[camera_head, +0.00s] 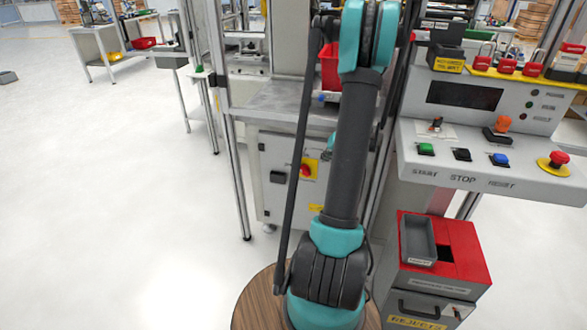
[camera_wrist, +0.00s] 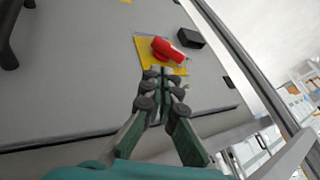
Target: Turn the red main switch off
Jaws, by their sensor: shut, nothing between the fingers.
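The red main switch (camera_head: 305,171) sits on a yellow plate (camera_head: 312,163) on the front of a grey cabinet (camera_head: 277,200), partly beside my arm in the head view. In the wrist view the red switch (camera_wrist: 168,50) lies across its yellow plate (camera_wrist: 147,59), its handle pointing slantwise. My gripper (camera_wrist: 163,73) is shut and empty, its fingertips over the lower edge of the plate, just short of the red handle. I cannot tell whether they touch it. My arm hides most of the gripper in the head view.
A black block (camera_wrist: 191,38) sits beside the switch. A metal frame post (camera_wrist: 245,75) runs close on the right. A control desk (camera_head: 490,160) with buttons and a red bin-topped cabinet (camera_head: 465,245) stand right of my arm.

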